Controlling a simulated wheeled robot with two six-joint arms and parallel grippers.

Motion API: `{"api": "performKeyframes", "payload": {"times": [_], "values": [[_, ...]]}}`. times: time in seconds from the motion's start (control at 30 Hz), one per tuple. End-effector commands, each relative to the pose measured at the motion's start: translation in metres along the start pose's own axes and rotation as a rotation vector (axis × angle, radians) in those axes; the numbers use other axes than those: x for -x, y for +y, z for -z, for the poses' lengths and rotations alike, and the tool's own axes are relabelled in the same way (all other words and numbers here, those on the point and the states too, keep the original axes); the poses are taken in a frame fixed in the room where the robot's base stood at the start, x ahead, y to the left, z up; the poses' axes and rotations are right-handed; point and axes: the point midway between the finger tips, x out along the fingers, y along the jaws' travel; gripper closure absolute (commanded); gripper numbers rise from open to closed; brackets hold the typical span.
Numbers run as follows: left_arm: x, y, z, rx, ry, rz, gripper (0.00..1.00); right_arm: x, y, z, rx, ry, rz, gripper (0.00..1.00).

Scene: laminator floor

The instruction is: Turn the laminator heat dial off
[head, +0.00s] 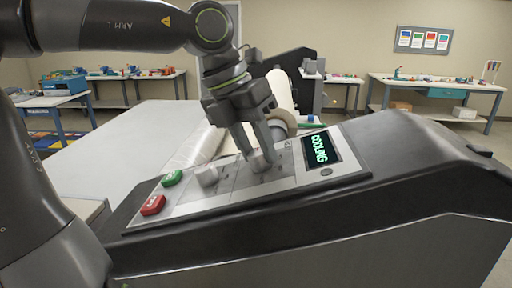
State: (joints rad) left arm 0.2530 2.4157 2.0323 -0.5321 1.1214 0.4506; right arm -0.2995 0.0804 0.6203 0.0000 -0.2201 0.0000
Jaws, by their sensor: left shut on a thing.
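The laminator (400,160) fills the lower right, with a sloped grey control panel (225,198) on top. My left gripper (262,160) points down at the panel and is shut on a grey dial (260,165), mostly hidden between its fingers. I take this to be the heat dial; its setting cannot be read. A second grey knob (207,177) sits to the left of the fingers. A green button (172,178) and a red button (153,205) are at the panel's left end. The display (320,149) reads "COOLING" in green. My right gripper is not in view.
A roll of film (281,95) stands behind the panel, by the gripper. A wide pale table surface (110,130) lies behind the laminator at left. Workbenches with small items line the back, including one at right (440,87). Open floor lies between.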

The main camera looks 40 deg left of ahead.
Motion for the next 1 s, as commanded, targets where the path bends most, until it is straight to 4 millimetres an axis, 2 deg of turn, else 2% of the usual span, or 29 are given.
{"api": "performKeyframes", "payload": {"times": [0.2,0.23,0.37,0.8,1.0], "values": [[0.001,0.0,-0.001,0.002,-0.003,0.001,0.89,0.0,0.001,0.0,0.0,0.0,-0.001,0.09],[0.001,0.0,-0.001,0.002,-0.003,0.001,0.62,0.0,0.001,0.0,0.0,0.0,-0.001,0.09],[0.001,0.0,-0.001,0.001,-0.003,0.001,0.45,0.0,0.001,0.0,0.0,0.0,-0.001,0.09],[0.002,0.0,-0.001,0.0,-0.002,0.001,0.44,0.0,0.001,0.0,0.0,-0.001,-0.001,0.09],[0.023,0.0,-0.001,-0.001,-0.008,0.001,0.44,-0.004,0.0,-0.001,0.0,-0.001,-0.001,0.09]]}}
